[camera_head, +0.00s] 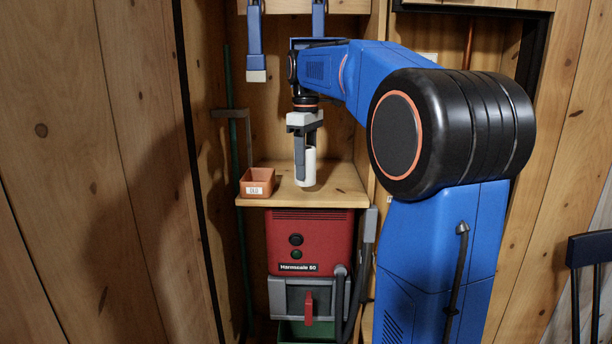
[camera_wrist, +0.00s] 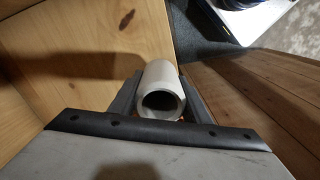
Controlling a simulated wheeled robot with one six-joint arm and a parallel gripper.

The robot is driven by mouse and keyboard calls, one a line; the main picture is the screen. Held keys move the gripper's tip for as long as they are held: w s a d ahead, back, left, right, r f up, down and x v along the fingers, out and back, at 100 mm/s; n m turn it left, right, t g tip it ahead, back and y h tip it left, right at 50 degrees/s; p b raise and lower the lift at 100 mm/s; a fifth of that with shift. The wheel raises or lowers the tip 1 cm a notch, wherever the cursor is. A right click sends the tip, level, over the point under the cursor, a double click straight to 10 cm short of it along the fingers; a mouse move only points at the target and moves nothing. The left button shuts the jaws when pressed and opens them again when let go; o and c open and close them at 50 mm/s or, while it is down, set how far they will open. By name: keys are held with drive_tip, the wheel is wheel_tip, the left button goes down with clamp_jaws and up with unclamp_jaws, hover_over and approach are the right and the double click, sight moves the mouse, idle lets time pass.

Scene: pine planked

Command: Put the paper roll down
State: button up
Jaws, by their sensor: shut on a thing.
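The paper roll (camera_head: 309,168) is a white upright tube. My gripper (camera_head: 304,158) is shut on it, with the fingers at its sides. In the head view its lower end is over the front part of the wooden shelf (camera_head: 340,184); I cannot tell whether it touches the shelf. In the wrist view the paper roll (camera_wrist: 160,90) sits between the two dark fingers of my gripper (camera_wrist: 160,100), its hollow end facing the camera. The pale wooden shelf (camera_wrist: 110,40) shows beyond it, to the left.
A small terracotta-coloured box (camera_head: 257,182) with a label stands at the shelf's left end. A red machine (camera_head: 310,238) stands under the shelf. Narrow wooden walls close in both sides. The shelf's right part looks clear.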

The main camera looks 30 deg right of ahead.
drive_tip(key=shift+w+d, duration=0.55)
drive_tip(key=shift+w, duration=0.3)
drive_tip(key=shift+f, duration=1.75)
drive_tip(key=o, duration=1.1)
drive_tip(key=shift+f, duration=0.1)
drive_tip(key=shift+c, duration=0.2)
wheel_tip(320, 180, up, 8)
drive_tip(key=shift+f, duration=0.1)
drive_tip(key=shift+s, duration=0.1)
